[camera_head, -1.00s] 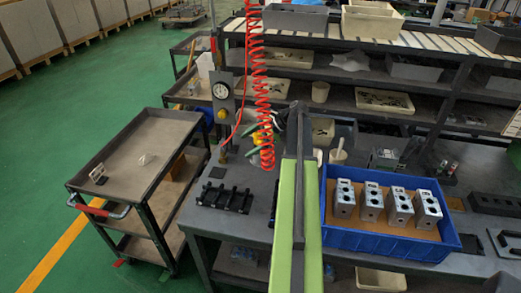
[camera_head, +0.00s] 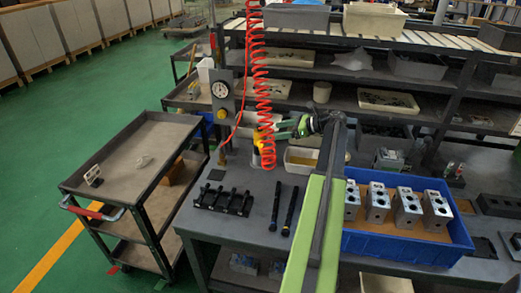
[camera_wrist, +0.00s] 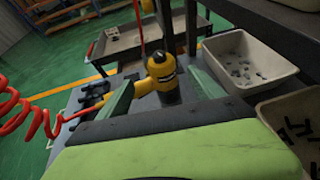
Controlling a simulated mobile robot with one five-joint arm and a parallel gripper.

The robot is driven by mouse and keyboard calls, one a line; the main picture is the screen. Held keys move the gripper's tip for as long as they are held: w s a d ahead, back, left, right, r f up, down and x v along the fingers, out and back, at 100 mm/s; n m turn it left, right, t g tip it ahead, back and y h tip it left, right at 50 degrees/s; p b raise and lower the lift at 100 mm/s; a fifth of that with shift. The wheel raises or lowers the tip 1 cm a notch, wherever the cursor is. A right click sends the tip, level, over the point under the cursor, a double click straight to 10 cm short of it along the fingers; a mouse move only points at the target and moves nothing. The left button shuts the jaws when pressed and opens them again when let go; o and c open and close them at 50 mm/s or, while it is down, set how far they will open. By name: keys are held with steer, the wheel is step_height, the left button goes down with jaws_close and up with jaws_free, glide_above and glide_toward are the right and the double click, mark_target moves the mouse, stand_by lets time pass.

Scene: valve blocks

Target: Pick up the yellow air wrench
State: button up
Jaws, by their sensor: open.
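The yellow air wrench (camera_head: 266,148) stands at the back left of the workbench, partly hidden behind the red coiled hose in the head view. In the wrist view the wrench (camera_wrist: 161,70) shows its rounded yellow body with a dark band and a side arm to the lower left. My gripper (camera_head: 284,129) is open, its green fingers pointing left toward the wrench. In the wrist view my gripper (camera_wrist: 160,84) has a finger on each side of the picture of the wrench. I cannot tell whether the wrench is between the fingers or just beyond them; no contact shows.
The red coiled hose (camera_head: 261,90) hangs close to the fingers. A pressure gauge (camera_head: 221,90) is on a post behind. A blue bin (camera_head: 405,245) with several metal blocks, a black rack (camera_head: 223,200) and a cream tray (camera_head: 300,160) are on the bench. A cart (camera_head: 140,150) stands left.

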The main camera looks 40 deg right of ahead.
steer(key=b+x, duration=0.1)
steer(key=x, duration=0.2)
steer(key=b+x, duration=0.1)
steer(key=x, duration=0.2)
steer(key=shift+w+d+f+b, duration=0.1)
steer(key=shift+w+f+b, duration=0.2)
steer(key=shift+f, duration=0.2)
steer(key=shift+s+r, duration=0.1)
steer(key=shift+r, duration=0.05)
jaws_close()
